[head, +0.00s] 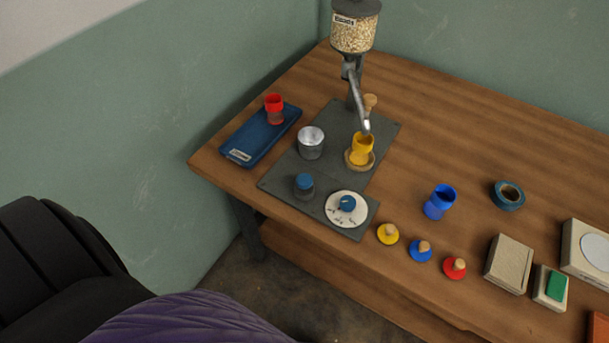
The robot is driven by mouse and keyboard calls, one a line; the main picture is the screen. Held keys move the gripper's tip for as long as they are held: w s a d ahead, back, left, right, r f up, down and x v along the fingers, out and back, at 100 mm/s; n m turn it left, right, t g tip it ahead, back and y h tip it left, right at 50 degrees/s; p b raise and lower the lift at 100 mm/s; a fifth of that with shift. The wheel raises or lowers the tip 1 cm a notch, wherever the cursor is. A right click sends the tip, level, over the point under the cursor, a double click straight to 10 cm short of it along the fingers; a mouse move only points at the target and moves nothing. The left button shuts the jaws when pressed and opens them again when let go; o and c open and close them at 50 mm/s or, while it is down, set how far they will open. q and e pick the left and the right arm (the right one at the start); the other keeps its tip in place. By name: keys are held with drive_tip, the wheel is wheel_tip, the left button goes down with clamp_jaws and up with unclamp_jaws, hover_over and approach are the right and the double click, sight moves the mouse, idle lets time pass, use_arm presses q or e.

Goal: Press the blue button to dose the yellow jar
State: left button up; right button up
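The yellow jar (363,143) stands upright on a round tan coaster (349,163), under the spout (361,114) of a dispenser. The dispenser's clear hopper (354,36) holds pale grains. The blue button (304,181) is a short round knob on a dark base at the front left of the grey plate (286,189). Nothing touches the button or the jar. What is inside the jar is too small to tell. Neither of my grippers shows in the head view.
A white dial with a blue knob (347,203) and a metal cup (311,143) are on the plate. A blue tray (240,140) bears a red jar (274,107). Right of the plate are a blue jar (440,202), lids, tape (508,195) and boxes (509,263).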

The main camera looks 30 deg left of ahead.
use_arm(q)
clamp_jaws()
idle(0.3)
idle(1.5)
